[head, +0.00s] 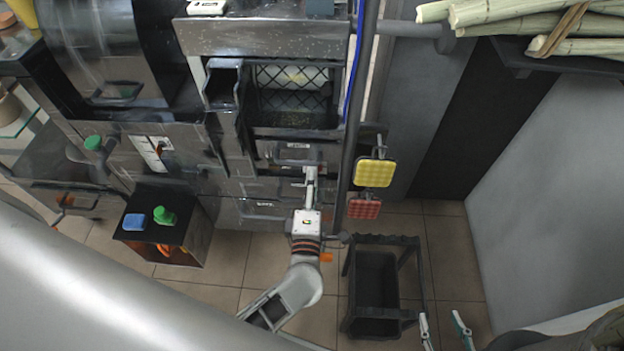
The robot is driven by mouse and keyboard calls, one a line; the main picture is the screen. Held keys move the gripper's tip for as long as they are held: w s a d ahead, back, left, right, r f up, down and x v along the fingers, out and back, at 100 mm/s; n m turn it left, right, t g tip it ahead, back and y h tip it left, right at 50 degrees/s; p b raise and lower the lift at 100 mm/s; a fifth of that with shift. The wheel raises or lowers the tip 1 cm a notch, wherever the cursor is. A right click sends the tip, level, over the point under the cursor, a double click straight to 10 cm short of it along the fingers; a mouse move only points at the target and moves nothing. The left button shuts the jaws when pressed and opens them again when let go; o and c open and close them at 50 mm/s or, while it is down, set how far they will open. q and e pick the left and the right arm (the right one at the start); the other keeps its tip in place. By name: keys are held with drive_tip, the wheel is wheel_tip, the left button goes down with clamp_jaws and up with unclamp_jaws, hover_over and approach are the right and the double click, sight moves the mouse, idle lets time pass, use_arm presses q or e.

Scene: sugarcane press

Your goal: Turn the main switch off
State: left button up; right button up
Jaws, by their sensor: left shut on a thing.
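The machine (130,140) is a dark metal cabinet with panels, handles and a mesh window. A white plate (149,155) with a small red part is on its left front and may carry the main switch; its setting is too small to read. My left gripper (311,174) is at the machine's lower middle front, right of that plate. Its fingers are shut on a small part of the machine front (292,154), mostly hidden by the fingers. My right gripper (444,328) is at the bottom right, its fingers apart and empty.
A black stand (376,282) is on the tiled floor right of my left arm. Yellow (374,172) and red (363,209) pads hang beside a vertical pole. Cane stalks (530,22) lie at upper right. A dark box (150,238) with blue and green items stands at left.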

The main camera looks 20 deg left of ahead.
use_arm(q)
drive_tip(key=o, duration=1.1)
drive_tip(key=v, duration=0.8)
drive_tip(key=shift+d, duration=0.15)
